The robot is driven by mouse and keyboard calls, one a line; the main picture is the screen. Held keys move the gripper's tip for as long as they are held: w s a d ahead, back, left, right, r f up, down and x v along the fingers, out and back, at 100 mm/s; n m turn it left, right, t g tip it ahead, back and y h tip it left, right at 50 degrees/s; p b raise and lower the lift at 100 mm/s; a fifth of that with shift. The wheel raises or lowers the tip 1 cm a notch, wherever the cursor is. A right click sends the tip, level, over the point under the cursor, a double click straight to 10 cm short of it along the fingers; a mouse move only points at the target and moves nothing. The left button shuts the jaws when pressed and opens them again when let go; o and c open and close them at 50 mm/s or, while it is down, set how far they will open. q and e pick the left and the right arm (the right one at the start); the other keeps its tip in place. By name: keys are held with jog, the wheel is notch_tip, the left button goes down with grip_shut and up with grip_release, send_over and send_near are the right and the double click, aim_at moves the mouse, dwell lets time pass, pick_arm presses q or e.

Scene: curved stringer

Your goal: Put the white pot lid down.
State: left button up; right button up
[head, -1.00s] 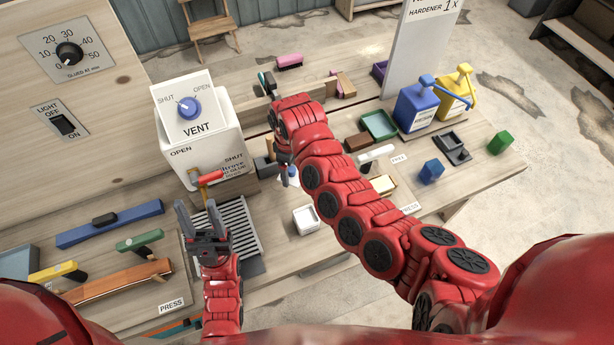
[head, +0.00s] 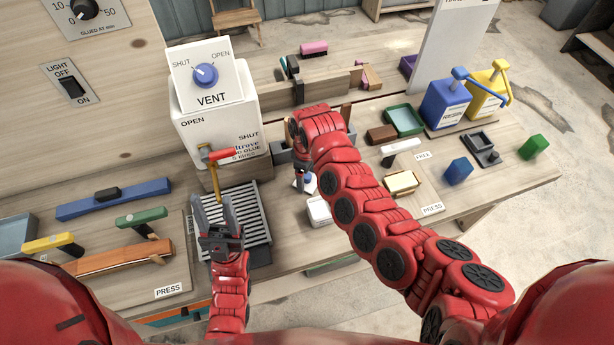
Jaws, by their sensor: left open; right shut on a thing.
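The white pot lid (head: 311,183) shows only in part in the head view, just below my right gripper (head: 301,186). My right gripper points down and is shut on it; the red arm hides much of the gripper and lid. I cannot tell whether the lid touches the bench. A small white square pot (head: 319,211) stands on the bench, just nearer to me and slightly right of the lid. My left gripper (head: 213,201) is open and empty, above the left part of the slatted grate (head: 258,222).
A white vent box (head: 215,125) with a red-handled tap (head: 222,154) stands behind my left gripper. Blue (head: 445,102) and yellow (head: 489,88) bottles stand at the right. A green tray (head: 404,121) and several small blocks lie beyond my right arm.

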aim_at(307, 176)
jog(key=shift+f, duration=0.15)
jog(key=o, duration=1.1)
notch_tip(307, 176, up, 12)
jog(key=p, duration=0.9)
jog(key=shift+r, duration=0.2)
jog(key=shift+f, duration=0.1)
